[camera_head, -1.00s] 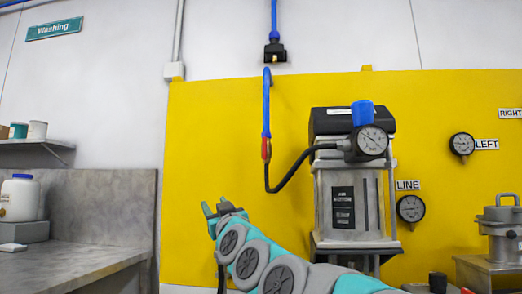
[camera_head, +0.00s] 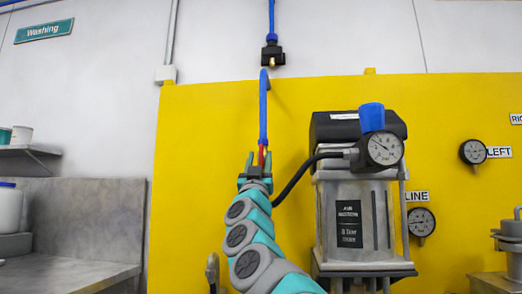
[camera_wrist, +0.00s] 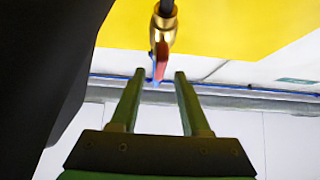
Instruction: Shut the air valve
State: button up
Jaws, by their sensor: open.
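The air valve is a brass fitting (camera_wrist: 165,20) with a red lever (camera_wrist: 160,58), on the air line below the blue pipe (camera_head: 263,110). In the wrist view the lever points toward my gripper (camera_wrist: 158,80). It lies in line with the gap between the fingertips. Contact cannot be told. In the head view my gripper (camera_head: 256,160) is raised in front of the valve and is open, with nothing held. Only a bit of the red lever (camera_head: 262,152) shows there, and the fingers hide most of the valve.
A black hose (camera_head: 300,172) curves from the valve to the grey pump unit (camera_head: 350,205) on the right, with a gauge (camera_head: 385,149) and blue knob (camera_head: 371,117). A yellow wall panel (camera_head: 200,170) is behind. A grey counter (camera_head: 70,270) stands at the left.

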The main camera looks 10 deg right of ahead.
aim_at(261, 152)
jog(key=shift+x, duration=0.75)
jog(key=shift+w+r+p, duration=0.2)
jog(key=shift+r+p, duration=0.05)
jog(key=shift+p, duration=0.05)
jog(key=shift+w+d+r, duration=0.25)
jog(key=shift+r, duration=0.2)
jog(key=shift+w+r, duration=0.15)
jog(key=shift+w, duration=0.15)
grip_shut()
